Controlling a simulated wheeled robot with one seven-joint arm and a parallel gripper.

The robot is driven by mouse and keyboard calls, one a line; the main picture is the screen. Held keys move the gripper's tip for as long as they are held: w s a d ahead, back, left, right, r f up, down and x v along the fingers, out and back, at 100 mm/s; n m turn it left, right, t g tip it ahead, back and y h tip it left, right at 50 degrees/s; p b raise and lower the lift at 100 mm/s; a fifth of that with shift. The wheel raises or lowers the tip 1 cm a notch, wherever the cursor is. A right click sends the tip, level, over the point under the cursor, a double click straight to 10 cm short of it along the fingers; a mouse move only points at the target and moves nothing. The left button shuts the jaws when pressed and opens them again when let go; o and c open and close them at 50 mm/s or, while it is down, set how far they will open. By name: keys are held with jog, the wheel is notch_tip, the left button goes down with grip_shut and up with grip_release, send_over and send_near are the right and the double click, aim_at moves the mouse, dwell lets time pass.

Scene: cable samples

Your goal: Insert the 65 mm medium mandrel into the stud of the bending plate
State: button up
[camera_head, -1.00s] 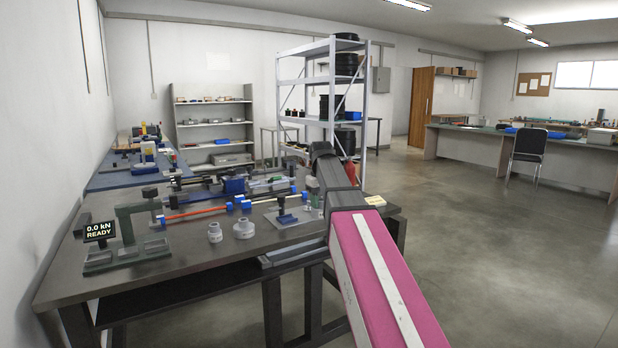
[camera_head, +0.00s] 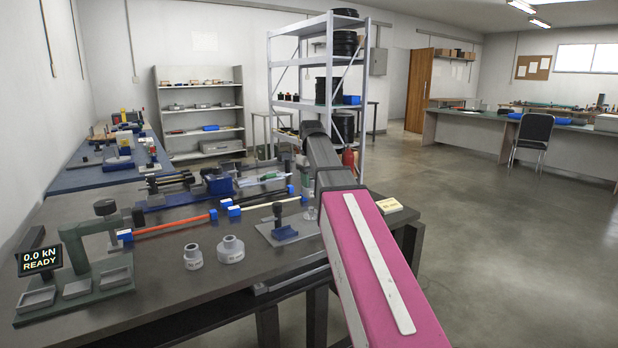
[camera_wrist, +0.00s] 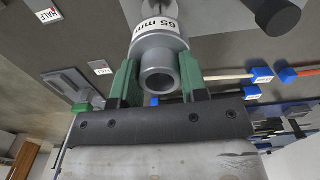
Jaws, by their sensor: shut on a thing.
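The 65 mm mandrel, a grey stepped cylinder with a white "65 mm" label (camera_wrist: 158,43), is in the wrist view. My gripper (camera_wrist: 158,78) is shut on its narrower hollow end, with green fingers on both sides. In the head view my own arm hides the gripper and the mandrel. A grey plate with a blue block and a black-topped post (camera_head: 283,232) lies on the table left of my arm. I cannot tell for sure whether it is the bending plate, and no stud is clearly seen. The held mandrel appears clear of the table.
Two other grey mandrels (camera_head: 231,250) stand on the dark table (camera_head: 180,295). A green press frame with trays (camera_head: 95,260) and a "0.0 kN READY" display (camera_head: 40,262) are at left. Cables with blue end blocks (camera_head: 170,227) lie behind.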

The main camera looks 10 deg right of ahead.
dwell(0.4)
send_over(311, 207)
jog(key=shift+s+f, duration=0.1)
jog(key=shift+f, duration=1.95)
jog(key=shift+f, duration=2.1)
jog(key=o, duration=1)
jog(key=shift+c, duration=0.2)
